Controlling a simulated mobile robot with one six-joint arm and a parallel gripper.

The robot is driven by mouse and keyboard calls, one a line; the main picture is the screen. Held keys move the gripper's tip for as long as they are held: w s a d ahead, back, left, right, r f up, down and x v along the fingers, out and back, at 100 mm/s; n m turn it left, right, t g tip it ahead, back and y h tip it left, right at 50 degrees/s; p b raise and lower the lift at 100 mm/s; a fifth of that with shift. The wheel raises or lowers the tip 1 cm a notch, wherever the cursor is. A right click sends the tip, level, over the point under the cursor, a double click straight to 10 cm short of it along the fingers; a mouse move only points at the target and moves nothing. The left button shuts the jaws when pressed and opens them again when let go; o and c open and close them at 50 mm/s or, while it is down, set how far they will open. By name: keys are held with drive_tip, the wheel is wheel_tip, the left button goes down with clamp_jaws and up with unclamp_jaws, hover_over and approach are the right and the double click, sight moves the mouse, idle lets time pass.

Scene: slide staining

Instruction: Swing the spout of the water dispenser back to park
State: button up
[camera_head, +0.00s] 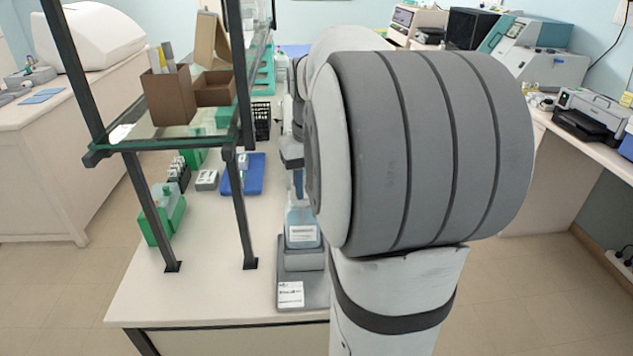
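A grey stand with a white label card (290,293) is at the front of the bench, left of my arm. A bottle of pale blue liquid with a white label (302,234) stands on it. This looks like the water dispenser, but its spout cannot be made out. My arm's large grey joint covers the area to its right. A narrow grey and dark part above the bottle (291,152) may be my gripper, pointing down. Its fingertips are not clear, so I cannot tell whether it is open or touching anything.
A glass shelf (170,132) on dark posts stands left, carrying brown boxes (168,95). Below are a green tray with a bottle (165,215), a blue tray (243,174) and a small grey block (206,180). The bench's front left (215,290) is clear.

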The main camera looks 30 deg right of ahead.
drive_tip(key=shift+r, duration=0.1)
wheel_tip(320, 180, up, 8)
drive_tip(key=shift+f, duration=0.2)
idle(0.3)
drive_tip(key=shift+c, duration=0.6)
